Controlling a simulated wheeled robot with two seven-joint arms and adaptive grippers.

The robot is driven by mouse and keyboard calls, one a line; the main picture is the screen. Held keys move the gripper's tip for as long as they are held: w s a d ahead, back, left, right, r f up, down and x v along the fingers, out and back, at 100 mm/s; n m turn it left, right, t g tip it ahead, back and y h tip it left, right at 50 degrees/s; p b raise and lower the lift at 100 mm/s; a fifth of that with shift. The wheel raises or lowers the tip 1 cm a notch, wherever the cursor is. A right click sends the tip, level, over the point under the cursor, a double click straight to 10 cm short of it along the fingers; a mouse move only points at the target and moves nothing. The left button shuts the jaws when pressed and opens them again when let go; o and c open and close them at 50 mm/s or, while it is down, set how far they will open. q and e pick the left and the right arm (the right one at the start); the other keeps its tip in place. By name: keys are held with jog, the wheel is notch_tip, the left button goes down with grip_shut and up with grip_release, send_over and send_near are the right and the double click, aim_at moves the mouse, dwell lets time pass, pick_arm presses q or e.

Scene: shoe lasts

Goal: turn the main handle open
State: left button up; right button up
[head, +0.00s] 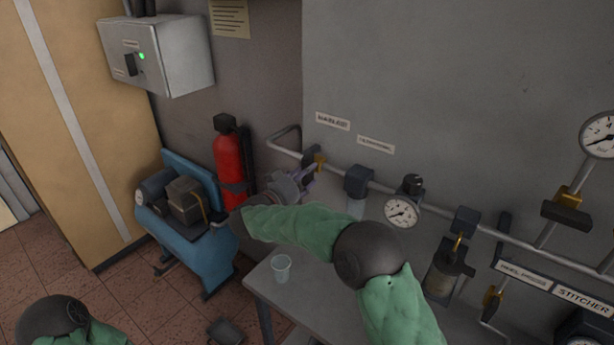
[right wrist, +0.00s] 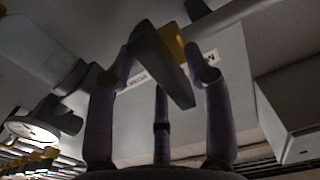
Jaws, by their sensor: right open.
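The main handle is a dark lever (right wrist: 163,66) on a yellow valve body (right wrist: 173,42) in the right wrist view. In the head view the yellow valve (head: 319,160) sits on the wall pipe near its left bend, mostly behind my gripper's fingers. My right gripper (head: 303,180) is open at this valve, its purple fingers spread. In the right wrist view my right gripper (right wrist: 160,75) has the lever between its fingertips; I cannot tell whether they touch it. My left gripper is out of view.
The pipe (head: 415,193) runs right along the wall, carrying a gauge (head: 401,211) and other valves. A bench (head: 318,295) with a cup (head: 281,267) lies below. A red extinguisher (head: 229,160) and blue compressor (head: 205,255) stand at left.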

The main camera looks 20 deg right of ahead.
jog(key=shift+w+d, duration=0.25)
jog(key=shift+d, duration=0.1)
jog(key=shift+c, duration=0.3)
grip_shut()
